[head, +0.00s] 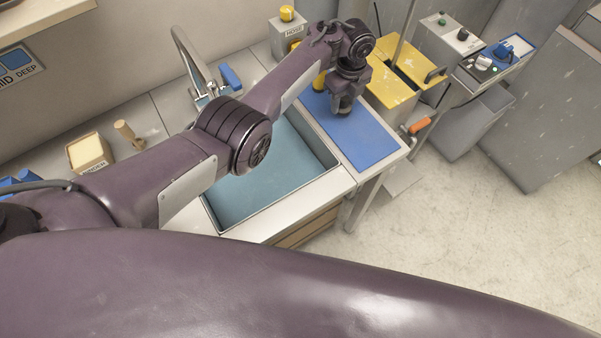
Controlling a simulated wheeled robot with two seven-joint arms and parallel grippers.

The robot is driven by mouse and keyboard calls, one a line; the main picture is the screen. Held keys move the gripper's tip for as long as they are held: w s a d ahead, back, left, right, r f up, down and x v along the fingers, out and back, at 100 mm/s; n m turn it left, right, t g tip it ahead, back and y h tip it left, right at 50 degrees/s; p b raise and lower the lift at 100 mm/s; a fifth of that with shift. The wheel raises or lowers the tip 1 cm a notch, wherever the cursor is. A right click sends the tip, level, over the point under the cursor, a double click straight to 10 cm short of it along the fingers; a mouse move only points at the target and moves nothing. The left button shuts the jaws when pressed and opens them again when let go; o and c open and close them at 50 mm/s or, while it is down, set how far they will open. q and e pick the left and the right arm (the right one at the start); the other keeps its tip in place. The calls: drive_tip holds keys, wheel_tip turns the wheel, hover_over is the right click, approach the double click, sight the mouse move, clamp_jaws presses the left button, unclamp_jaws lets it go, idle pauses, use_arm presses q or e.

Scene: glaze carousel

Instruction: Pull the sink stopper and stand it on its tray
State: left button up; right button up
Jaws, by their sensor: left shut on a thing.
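The sink (265,200) is a wide basin with a blue-green, water-like surface inside. No stopper shows in the part of it that I can see. My left gripper (342,108) points down over the flat blue surface (368,145) to the right of the basin. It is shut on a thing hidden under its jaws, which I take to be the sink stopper. I cannot tell whether that thing touches the blue surface. No separate stopper tray can be made out. My right gripper is out of view.
A tap (190,58) stands behind the sink. A yellow-topped box (398,82) with an orange-handled lever (419,126) stands right of the blue surface. A sponge holder (88,153) is on the left counter. The near part of the blue surface is clear.

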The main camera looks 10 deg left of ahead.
sight(345, 97)
use_arm(q)
drive_tip(key=shift+f, duration=0.25)
drive_tip(key=shift+f+b, duration=0.85)
drive_tip(key=shift+b, duration=0.1)
drive_tip(key=o, duration=1.4)
drive_tip(key=shift+c, duration=0.2)
wheel_tip(345, 97, up, 8)
drive_tip(key=shift+f+p, duration=0.15)
drive_tip(key=shift+p, duration=0.45)
drive_tip(key=shift+r+p, duration=0.55)
wheel_tip(345, 97, up, 6)
drive_tip(key=p, duration=0.7)
